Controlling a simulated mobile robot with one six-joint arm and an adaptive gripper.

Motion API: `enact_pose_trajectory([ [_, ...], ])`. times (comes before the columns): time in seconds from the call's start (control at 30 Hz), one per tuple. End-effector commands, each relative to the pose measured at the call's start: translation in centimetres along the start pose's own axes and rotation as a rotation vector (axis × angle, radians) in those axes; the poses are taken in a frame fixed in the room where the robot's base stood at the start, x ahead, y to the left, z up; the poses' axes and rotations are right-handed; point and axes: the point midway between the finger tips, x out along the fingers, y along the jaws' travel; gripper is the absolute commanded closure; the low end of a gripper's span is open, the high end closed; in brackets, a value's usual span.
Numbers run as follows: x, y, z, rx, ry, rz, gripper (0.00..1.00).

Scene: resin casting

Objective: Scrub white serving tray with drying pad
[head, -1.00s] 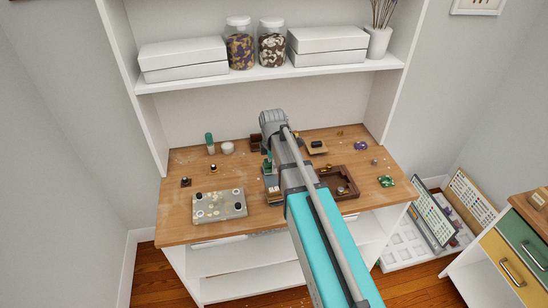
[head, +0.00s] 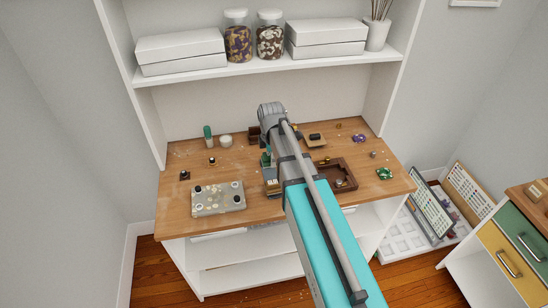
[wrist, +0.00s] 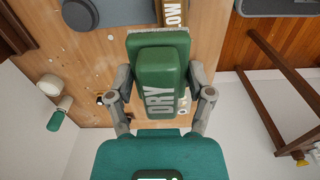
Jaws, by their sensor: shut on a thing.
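A green drying pad (wrist: 150,65) marked "DRY" is clasped between the two grey fingers of my gripper (wrist: 162,90) in the wrist view. Its pale underside edge shows at the top. In the head view my arm hides most of the gripper, and a small green patch (head: 266,159) shows just left of the arm. A pale, speckled tray (head: 232,208), probably the white serving tray, lies flat at the front left of the wooden desk. Dark round pieces and light bits lie on it. The pad is apart from this tray, to its right.
A holder with upright pads (head: 271,188) stands right of the tray, close to my arm. A brown wooden frame (head: 350,179) lies right of the arm. A green-topped bottle (head: 208,135) and a white jar (head: 226,141) stand at the back left. Small pieces dot the desk.

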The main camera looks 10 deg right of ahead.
Motion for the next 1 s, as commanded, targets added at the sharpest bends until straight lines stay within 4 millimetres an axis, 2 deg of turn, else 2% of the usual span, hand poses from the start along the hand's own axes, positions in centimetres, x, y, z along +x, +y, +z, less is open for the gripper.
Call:
enact_pose_trajectory([
  [0.17, 0.2, 0.1, -0.7, -0.011, 0.0, 0.0, 0.71],
  [0.37, 1.0, 0.4, -3.1, -0.051, 0.0, 0.0, 0.71],
  [0.57, 2.2, 0.6, -7.4, -0.121, 0.0, 0.0, 0.71],
  [1.0, 5.0, -0.2, -18.5, -0.302, 0.0, 0.0, 0.71],
])
